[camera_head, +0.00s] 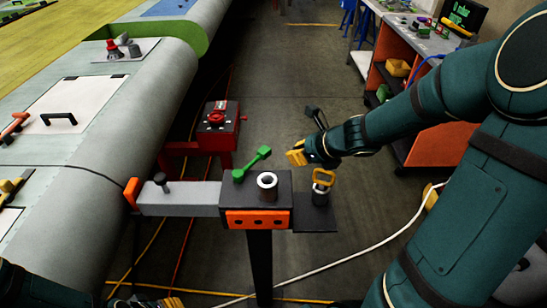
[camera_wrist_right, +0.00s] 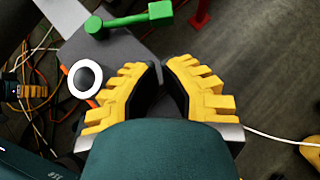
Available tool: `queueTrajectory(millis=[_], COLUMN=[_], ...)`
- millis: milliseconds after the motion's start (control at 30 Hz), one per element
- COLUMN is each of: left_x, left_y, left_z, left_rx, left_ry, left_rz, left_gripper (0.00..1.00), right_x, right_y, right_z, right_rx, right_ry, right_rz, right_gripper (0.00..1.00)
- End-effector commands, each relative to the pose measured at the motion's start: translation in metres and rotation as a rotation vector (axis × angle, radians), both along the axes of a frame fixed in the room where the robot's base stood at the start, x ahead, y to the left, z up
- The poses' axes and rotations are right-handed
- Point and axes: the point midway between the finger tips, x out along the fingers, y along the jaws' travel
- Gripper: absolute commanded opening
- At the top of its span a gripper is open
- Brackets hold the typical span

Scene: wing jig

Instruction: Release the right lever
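A green lever (camera_head: 252,164) with a knob end stands on the dark block of the jig stand (camera_head: 283,186) and slants up to the right. It also shows at the top of the right wrist view (camera_wrist_right: 130,20). My right gripper (camera_head: 292,157) is in the air to the right of the lever, apart from it. In the right wrist view its yellow fingers (camera_wrist_right: 162,65) are drawn together at the tips with nothing between them. My left gripper (camera_head: 160,302) shows only in part at the bottom left edge, so its opening cannot be judged.
A metal ring (camera_head: 267,181) sits beside the lever. A yellow-handled piece (camera_head: 322,180) stands on the black side plate. A grey bar with a dark knob (camera_head: 161,181) reaches toward the wing (camera_head: 150,130). A red box (camera_head: 217,126) is behind. A white cable crosses the floor.

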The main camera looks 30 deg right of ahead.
Motion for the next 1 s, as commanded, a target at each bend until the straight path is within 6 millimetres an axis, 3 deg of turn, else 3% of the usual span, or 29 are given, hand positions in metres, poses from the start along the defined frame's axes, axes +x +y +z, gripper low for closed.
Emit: queueTrajectory(millis=[167,600,1000], left_x=[-0.001,-0.011,-0.011], left_y=[0.000,-0.002,-0.002], left_z=[-0.006,-0.038,-0.043], left_rx=[0.000,-0.005,-0.006], left_ry=[0.002,0.024,0.026], left_rz=[-0.002,-0.019,-0.021], left_gripper=[0.47,0.47,0.47], right_x=[0.007,0.057,0.070], right_y=[0.003,0.022,0.027], right_z=[-0.009,-0.057,-0.067], right_rx=[0.001,0.001,0.000], right_ry=[0.000,0.001,0.000], right_rz=[0.003,0.003,0.001], right_gripper=[0.00,0.00,0.00])
